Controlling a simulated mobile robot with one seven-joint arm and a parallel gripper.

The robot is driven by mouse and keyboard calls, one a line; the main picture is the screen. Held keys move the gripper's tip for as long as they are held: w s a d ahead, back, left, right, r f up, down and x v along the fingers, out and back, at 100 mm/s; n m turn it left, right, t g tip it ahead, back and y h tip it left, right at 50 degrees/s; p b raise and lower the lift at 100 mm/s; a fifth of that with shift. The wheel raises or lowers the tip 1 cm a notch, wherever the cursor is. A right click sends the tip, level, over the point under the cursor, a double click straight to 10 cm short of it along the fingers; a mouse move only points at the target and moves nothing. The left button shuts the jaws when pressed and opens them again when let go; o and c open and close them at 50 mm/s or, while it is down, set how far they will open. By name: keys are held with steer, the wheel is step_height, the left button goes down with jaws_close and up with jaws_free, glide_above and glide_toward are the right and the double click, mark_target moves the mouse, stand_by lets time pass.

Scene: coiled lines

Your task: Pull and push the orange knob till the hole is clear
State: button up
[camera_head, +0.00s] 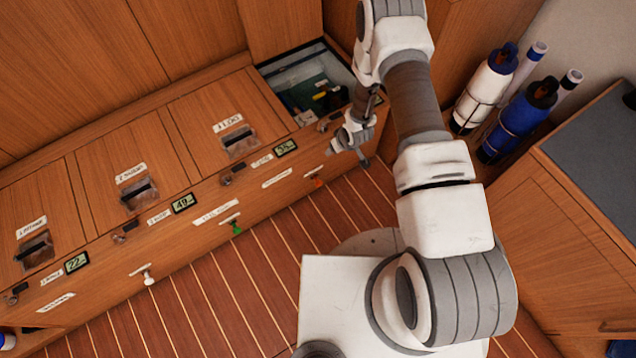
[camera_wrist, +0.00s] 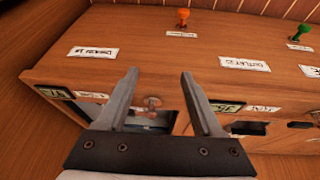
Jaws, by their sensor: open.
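The orange knob (camera_head: 316,181) sticks out of the front face of the wooden bench, low and below a white label. In the wrist view the orange knob (camera_wrist: 183,15) stands at the top, beyond the fingertips and apart from them. My gripper (camera_head: 349,155) is in front of the bench's right end, to the right of the knob and a little higher. In the wrist view my gripper (camera_wrist: 159,77) is open, with nothing between its fingers. An open compartment (camera_head: 297,62) shows behind the arm, with dark and yellow items inside. I cannot make out the hole itself.
A green knob (camera_head: 236,228) and a white knob (camera_head: 148,277) stick out farther left along the bench front. Closed lids and small displays line the bench top. Strapped bottles (camera_head: 484,95) and a cabinet (camera_head: 590,200) stand at right. The floor before the bench is clear.

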steer(key=b, duration=0.1)
glide_toward(320, 183)
steer(key=shift+n+y, duration=0.3)
steer(key=shift+y, duration=0.1)
steer(key=b+x, duration=0.2)
steer(key=x, duration=0.1)
steer(key=b+x, duration=0.5)
steer(key=x, duration=0.1)
steer(key=shift+w+d+f+b, duration=0.15)
steer(key=shift+d+f+b, duration=0.15)
steer(key=shift+b, duration=0.1)
jaws_close()
stand_by(0.3)
steer(key=shift+g, duration=0.3)
